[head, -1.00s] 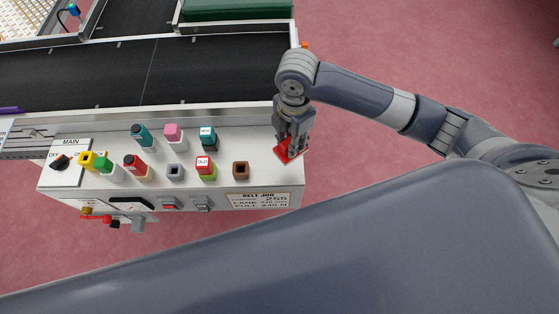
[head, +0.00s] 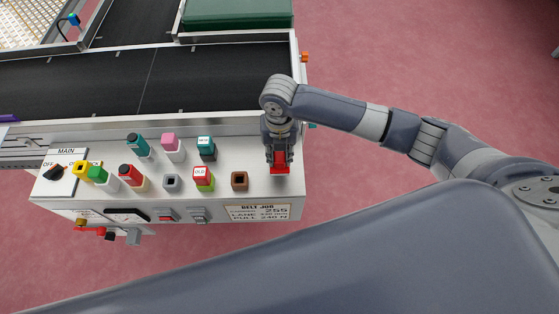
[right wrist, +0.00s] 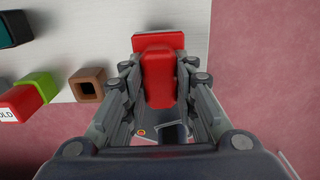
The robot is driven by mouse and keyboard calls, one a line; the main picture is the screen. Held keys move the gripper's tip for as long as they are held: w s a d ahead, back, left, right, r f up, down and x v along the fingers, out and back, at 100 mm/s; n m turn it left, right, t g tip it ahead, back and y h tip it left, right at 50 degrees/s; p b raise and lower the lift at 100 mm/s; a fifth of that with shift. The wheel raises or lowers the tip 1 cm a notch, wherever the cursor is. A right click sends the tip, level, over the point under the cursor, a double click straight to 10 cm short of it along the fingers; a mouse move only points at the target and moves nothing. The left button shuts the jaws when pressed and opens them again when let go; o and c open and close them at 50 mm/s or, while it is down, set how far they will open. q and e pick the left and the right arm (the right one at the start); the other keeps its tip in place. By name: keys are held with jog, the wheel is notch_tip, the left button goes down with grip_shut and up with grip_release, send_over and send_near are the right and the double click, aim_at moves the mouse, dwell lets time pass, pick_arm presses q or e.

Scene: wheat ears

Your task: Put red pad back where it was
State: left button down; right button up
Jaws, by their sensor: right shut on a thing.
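My right gripper (head: 279,158) is shut on the red pad (head: 280,169), above the right end of the pale control panel (head: 255,195). In the right wrist view the red pad (right wrist: 158,76) sits between the fingers, with a wider red plate at its far end. The square brown socket (head: 239,180) is left of the held pad; it looks hollow in the wrist view (right wrist: 88,85). A red-topped block labelled OLD (head: 202,175), with a green lower part, stands left of the socket. I cannot tell whether the pad touches the panel. My left gripper is not in view.
Several coloured blocks stand on the panel, including teal (head: 138,146), pink (head: 171,146) and red (head: 131,174) ones. A grey socket (head: 171,182) sits among them. A black conveyor belt (head: 210,75) runs behind the panel. Red floor lies open to the right.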

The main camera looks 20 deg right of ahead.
aim_at(280, 162)
jog(key=shift+f, duration=2)
jog(key=shift+f, duration=0.1)
jog(key=o, duration=0.9)
jog(key=shift+o, duration=0.2)
notch_tip(280, 162, up, 12)
jog(key=shift+r, duration=0.15)
